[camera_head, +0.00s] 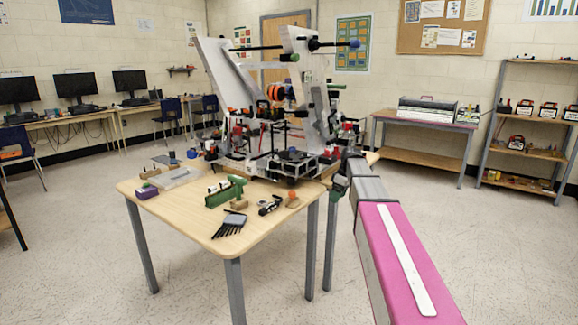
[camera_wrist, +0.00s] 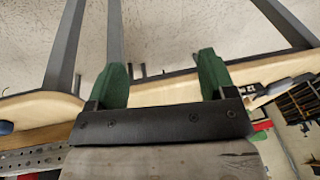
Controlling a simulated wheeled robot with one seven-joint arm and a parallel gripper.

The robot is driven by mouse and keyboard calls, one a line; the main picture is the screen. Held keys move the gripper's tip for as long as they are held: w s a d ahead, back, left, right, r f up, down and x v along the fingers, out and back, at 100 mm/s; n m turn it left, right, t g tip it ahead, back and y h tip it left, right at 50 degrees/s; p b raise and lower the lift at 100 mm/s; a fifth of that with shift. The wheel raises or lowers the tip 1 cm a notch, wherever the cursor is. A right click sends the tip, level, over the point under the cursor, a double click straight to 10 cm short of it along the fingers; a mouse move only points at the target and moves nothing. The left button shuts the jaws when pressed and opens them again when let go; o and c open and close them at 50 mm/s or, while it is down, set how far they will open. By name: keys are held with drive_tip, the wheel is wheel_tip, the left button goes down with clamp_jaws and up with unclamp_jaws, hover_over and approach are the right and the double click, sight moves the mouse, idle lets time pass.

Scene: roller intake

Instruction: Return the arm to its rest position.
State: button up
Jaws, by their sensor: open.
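My gripper (camera_wrist: 162,78) shows in the wrist view as two green fingers set wide apart on a dark bar, with nothing between them. Behind the fingers are the edge of a light wood table, grey table legs and the floor. In the head view my arm reaches in from the lower right, and a green part of my gripper (camera_head: 339,187) shows at the right edge of the wooden table (camera_head: 222,256). Whether it touches the table cannot be told.
A roller intake machine (camera_head: 284,165) stands at the back of the table. A green block (camera_head: 226,192), a black brush (camera_head: 230,224) and small parts lie in front of it. A bench (camera_head: 425,122) and a shelf rack (camera_head: 530,150) stand at the right.

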drive_tip(key=s+f+m+h, duration=0.1)
drive_tip(key=s+f+m, duration=0.5)
drive_tip(key=s+f, duration=0.5)
drive_tip(key=s+a+f+m+h, duration=0.1)
drive_tip(key=s+f+m, duration=0.4)
drive_tip(key=s+f, duration=0.5)
drive_tip(key=s+h, duration=0.1)
drive_tip(key=s, duration=0.5)
drive_tip(key=shift+a+f+m, duration=0.25)
drive_tip(key=shift+f+m, duration=0.1)
drive_tip(key=shift+m, duration=0.05)
